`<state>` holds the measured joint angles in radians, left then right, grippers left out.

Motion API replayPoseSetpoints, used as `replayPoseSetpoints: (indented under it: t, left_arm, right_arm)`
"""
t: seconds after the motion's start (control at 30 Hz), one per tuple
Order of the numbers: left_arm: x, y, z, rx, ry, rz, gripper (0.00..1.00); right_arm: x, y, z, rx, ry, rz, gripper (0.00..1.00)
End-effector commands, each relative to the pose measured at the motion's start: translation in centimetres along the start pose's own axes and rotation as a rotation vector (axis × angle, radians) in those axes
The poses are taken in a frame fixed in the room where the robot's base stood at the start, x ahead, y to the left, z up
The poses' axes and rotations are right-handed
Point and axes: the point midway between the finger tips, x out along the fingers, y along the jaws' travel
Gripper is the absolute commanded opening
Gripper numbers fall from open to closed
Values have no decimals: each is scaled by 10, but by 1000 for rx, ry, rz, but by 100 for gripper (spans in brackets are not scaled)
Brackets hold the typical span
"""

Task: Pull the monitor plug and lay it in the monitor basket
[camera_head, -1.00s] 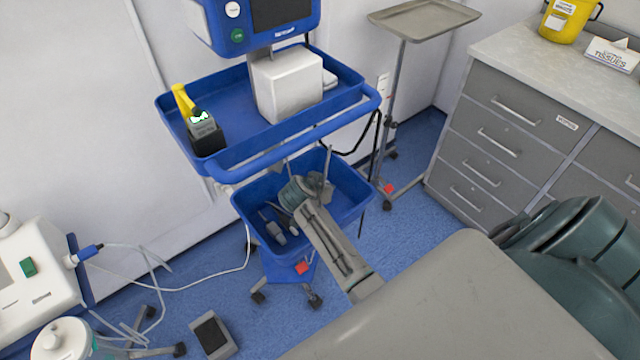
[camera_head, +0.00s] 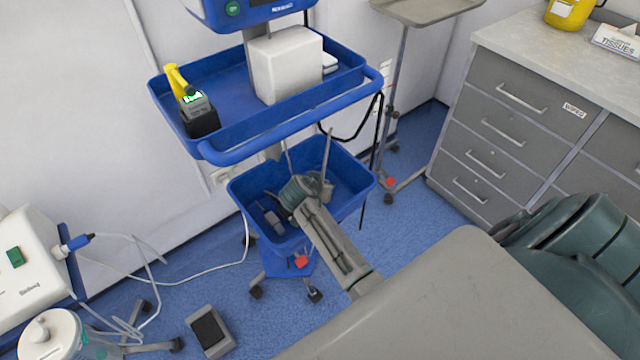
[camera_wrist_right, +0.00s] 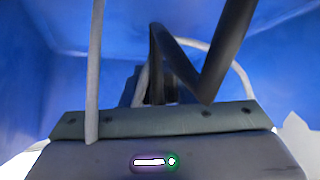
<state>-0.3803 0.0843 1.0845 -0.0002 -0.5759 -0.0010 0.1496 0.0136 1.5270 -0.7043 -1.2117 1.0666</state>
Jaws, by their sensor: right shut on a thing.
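The blue monitor basket (camera_head: 355,178) hangs below the tray of the monitor stand. My right gripper (camera_head: 301,190) reaches down into the basket from the front right. In the right wrist view, blue basket walls surround the gripper, and a dark block (camera_wrist_right: 130,92), which looks like the monitor plug, sits between its fingers. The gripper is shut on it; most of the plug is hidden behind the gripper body. A black cable (camera_wrist_right: 180,65) bends above it. A black cable (camera_head: 350,135) also loops below the tray. The monitor (camera_head: 255,12) is cut off at the top. My left gripper is out of view.
The blue tray (camera_head: 230,80) above holds a white box (camera_head: 285,65) and a yellow-topped device (camera_head: 190,100). A grey padded table (camera_head: 440,300) lies in front. A pole stand (camera_head: 395,100) stands at right.

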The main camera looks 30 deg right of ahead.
Motion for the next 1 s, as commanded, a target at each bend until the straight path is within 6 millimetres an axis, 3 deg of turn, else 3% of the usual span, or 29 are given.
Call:
replayPoseSetpoints:
  t: [0.2, 0.23, 0.37, 0.73, 1.0]
  left_arm:
    - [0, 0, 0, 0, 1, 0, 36]
    - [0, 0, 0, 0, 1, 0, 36]
    - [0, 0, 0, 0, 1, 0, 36]
    - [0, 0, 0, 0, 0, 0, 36]
    - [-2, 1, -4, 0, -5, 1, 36]
  right_arm:
    - [0, 0, 0, 0, 0, 0, 0]
    - [0, 0, 0, 0, 0, 0, 29]
    - [0, 0, 0, 0, 0, 0, 52]
    - [-6, 0, 1, 0, -1, -1, 52]
    - [-55, 0, 1, 3, -2, -2, 52]
